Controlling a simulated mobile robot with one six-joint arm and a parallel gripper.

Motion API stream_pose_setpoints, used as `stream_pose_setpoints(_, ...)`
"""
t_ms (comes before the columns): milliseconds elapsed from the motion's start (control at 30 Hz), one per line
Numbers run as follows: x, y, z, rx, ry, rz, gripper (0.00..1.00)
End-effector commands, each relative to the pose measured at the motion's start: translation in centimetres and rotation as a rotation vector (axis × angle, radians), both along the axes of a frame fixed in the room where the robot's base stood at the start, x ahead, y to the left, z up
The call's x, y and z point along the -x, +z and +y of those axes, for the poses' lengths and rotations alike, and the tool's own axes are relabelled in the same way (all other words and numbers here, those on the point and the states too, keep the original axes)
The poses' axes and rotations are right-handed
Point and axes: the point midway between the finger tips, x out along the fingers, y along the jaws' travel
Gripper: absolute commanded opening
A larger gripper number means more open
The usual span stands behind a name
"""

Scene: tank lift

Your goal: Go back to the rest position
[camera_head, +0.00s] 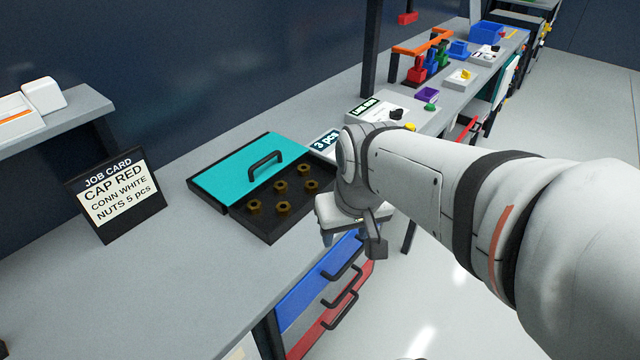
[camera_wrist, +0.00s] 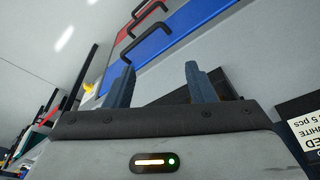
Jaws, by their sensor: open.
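My gripper shows in the wrist view (camera_wrist: 160,82) with its two dark blue fingers spread apart and nothing between them. In the head view my arm reaches in from the right, and its end hangs just right of the black tray, near the bench's front edge. The fingertips are mostly hidden there. The black tray (camera_head: 229,208) lies on the grey bench with several brass nuts (camera_head: 282,186) in it. A teal lid (camera_head: 232,175) with a black handle covers its back part.
A job card (camera_head: 117,190) stands at the left on the bench (camera_head: 190,275). Blue and red drawers (camera_head: 318,278) with black handles are below the front edge. Coloured parts and a blue bin (camera_head: 487,33) sit farther along the bench. The floor at right is clear.

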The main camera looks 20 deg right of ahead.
Motion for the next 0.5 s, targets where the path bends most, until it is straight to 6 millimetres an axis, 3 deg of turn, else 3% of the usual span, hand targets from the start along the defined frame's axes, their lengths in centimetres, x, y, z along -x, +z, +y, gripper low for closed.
stream_pose_setpoints(133, 2.3, -0.6, 0.5, 0.005, -0.009, 0.017, 0.50)
stream_pose_setpoints(500, 2.5, -0.7, 0.4, 0.004, -0.012, 0.019, 0.50)
